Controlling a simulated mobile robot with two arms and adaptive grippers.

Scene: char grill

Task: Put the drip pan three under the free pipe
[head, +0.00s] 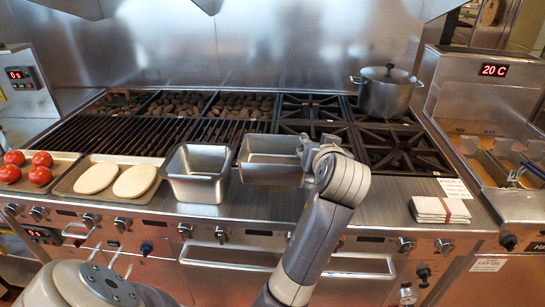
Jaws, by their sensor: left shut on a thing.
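My left gripper (318,150) is shut on the right rim of a rectangular steel pan (272,172), which looks like a drip pan. This pan is upright at the front edge of the grill. I cannot tell whether it rests on the ledge or hangs just above it. A second, deeper steel pan (197,188) stands on the front ledge just left of it. I cannot read a number on either pan. No pipe can be made out in this view. My right gripper is not in view.
Trays with tomatoes (40,176) and two flat breads (134,181) lie on the left ledge. A lidded pot (385,97) stands on the back right burner. Folded cloths (438,209) lie on the right ledge. A fryer (495,115) is at the right. The ledge beside the cloths is clear.

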